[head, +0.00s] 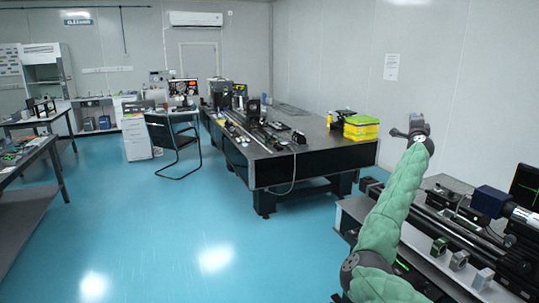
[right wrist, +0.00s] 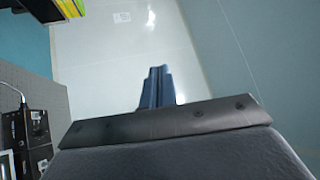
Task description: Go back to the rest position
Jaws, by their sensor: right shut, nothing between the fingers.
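My right arm, in a green sleeve, comes in from the lower right of the head view and reaches up and forward. My right gripper (head: 417,121) is at its end, raised in front of the pale wall. In the right wrist view the fingers of the right gripper (right wrist: 157,88) are together with nothing between them, and the wall is behind them. My left gripper is in neither view.
A black optical table (head: 330,155) with instruments and yellow-green boxes (head: 361,128) stands ahead. A chair (head: 172,140) stands left of centre. Blue floor (head: 190,225) is clear.

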